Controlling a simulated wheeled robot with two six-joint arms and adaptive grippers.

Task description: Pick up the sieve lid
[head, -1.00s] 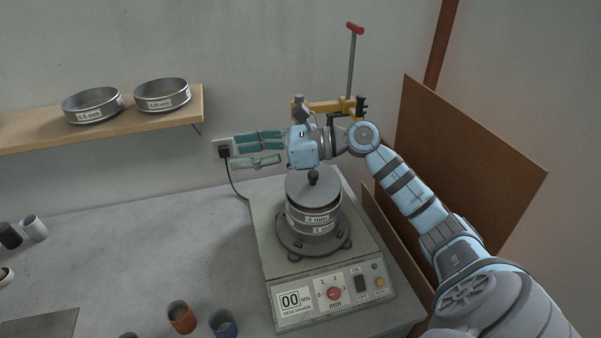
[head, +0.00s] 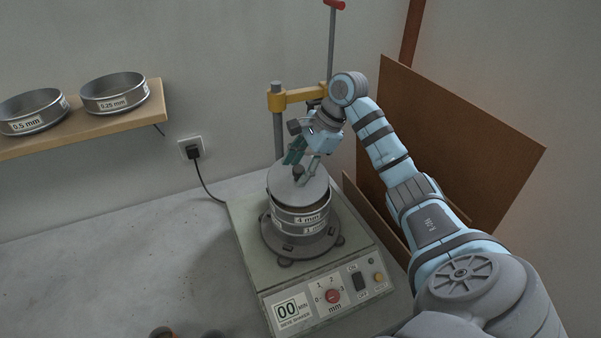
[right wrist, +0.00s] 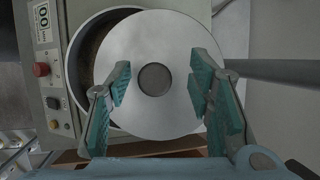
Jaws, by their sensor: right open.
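The sieve lid (head: 284,184) is a flat grey disc with a dark round knob, on top of the sieve stack (head: 290,217) labelled 4 mm and 1 mm. In the right wrist view the lid (right wrist: 155,35) lies off-centre over the sieve, and a crescent of the sieve's inside (right wrist: 88,55) shows at its left. My right gripper (head: 297,172) points down at the lid, its fingers around the knob. In the right wrist view my right gripper (right wrist: 158,85) is open, with gaps between the teal pads and the knob. My left gripper is out of view.
The stack stands on a sieve shaker (head: 262,258) with a red dial and a display. A yellow clamp on a post (head: 300,97) rises behind it. A shelf (head: 90,125) with two sieves is at the left. A brown board (head: 450,150) stands at the right.

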